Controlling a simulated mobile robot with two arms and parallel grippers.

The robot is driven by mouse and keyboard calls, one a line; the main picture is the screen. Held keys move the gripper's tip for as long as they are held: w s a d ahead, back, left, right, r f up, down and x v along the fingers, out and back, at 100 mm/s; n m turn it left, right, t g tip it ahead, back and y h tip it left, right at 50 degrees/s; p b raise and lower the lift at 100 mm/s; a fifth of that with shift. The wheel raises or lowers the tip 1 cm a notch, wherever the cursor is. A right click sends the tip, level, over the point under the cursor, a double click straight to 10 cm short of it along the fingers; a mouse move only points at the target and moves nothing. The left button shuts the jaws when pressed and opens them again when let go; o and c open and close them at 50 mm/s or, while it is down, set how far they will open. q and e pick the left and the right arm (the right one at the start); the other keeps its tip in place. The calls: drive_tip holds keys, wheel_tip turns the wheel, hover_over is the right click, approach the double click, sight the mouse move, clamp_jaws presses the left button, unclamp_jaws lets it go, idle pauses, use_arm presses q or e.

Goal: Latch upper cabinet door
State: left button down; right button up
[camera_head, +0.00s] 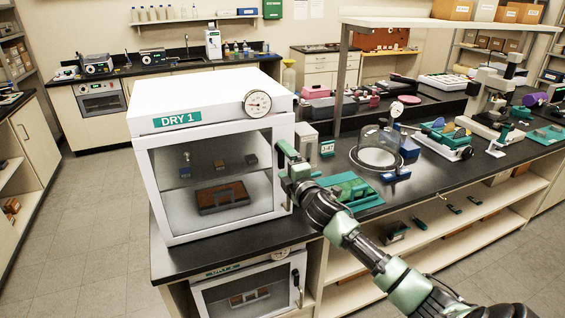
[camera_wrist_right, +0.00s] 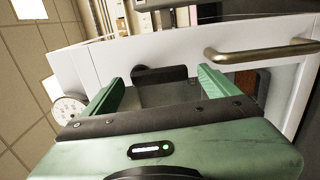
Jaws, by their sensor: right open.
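The upper cabinet (camera_head: 200,88) is a white box marked DRY 1, standing on the black bench at the left. Its glass-fronted door (camera_head: 160,195) looks shut or nearly shut against the frame. My right gripper (camera_head: 287,160) is at the door's right edge, open. In the right wrist view its green fingers (camera_wrist_right: 160,90) stand apart on either side of a dark latch piece (camera_wrist_right: 158,73) on the white front. A metal bar handle (camera_wrist_right: 262,50) is to the right there. The arm hides the latch in the head view. My left gripper is not in view.
A round gauge (camera_head: 257,104) sits on the cabinet's upper front. A lower cabinet (camera_head: 248,287) is under the bench. A green tray (camera_head: 350,190) and a glass bell jar (camera_head: 380,145) stand to the right. The floor at left is clear.

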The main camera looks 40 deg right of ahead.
drive_tip(key=b+v, duration=0.1)
drive_tip(key=v, duration=0.5)
drive_tip(key=shift+s+b, duration=0.3)
drive_tip(key=shift+b, duration=0.05)
